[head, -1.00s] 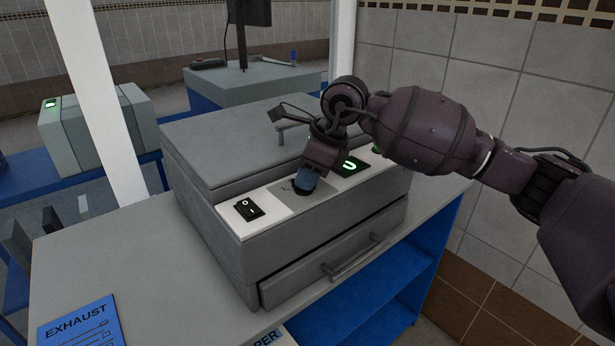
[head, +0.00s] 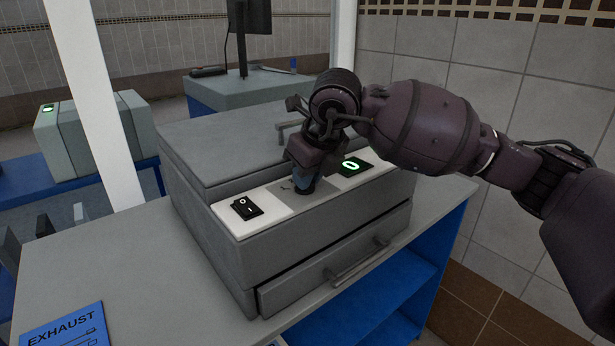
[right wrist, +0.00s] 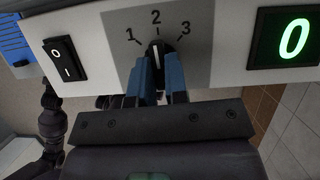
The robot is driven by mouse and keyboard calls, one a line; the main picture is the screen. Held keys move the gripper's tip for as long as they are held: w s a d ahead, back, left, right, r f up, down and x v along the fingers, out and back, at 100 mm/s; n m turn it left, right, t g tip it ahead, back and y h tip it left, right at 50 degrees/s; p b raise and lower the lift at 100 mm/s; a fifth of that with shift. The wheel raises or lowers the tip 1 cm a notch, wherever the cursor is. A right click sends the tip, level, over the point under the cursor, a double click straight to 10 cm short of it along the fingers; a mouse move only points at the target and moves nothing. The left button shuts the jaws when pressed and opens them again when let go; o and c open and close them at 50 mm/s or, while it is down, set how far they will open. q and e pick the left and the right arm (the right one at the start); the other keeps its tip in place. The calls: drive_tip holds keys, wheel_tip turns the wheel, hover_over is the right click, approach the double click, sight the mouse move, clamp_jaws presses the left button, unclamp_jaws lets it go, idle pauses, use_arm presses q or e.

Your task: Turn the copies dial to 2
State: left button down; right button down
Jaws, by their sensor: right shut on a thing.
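The copies dial (right wrist: 156,47) is a small black knob on the copier's grey panel, with the numbers 1, 2 and 3 printed around its far side. In the right wrist view its white pointer line points at the 2. My right gripper (right wrist: 161,75) is shut on the dial, with one blue finger on each side of it. In the head view the right gripper (head: 305,182) reaches down onto the panel and mostly hides the dial. The green display (head: 352,166) beside it reads 0; it also shows in the right wrist view (right wrist: 292,38). My left gripper is not in view.
A black rocker switch (head: 246,208) sits on the white panel left of the dial. The grey copier (head: 215,165) has a closed lid and a front drawer with a bar handle (head: 358,262). A blue EXHAUST card (head: 62,328) lies on the table's near left.

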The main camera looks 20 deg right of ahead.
drive_tip(key=shift+f+m, duration=0.2)
drive_tip(key=shift+m, duration=0.1)
drive_tip(key=c, duration=1.1)
unclamp_jaws()
drive_tip(key=shift+c, duration=0.2)
drive_tip(key=shift+r, duration=0.1)
drive_tip(key=shift+r, duration=0.25)
drive_tip(key=v, duration=1)
drive_tip(key=shift+s, duration=0.1)
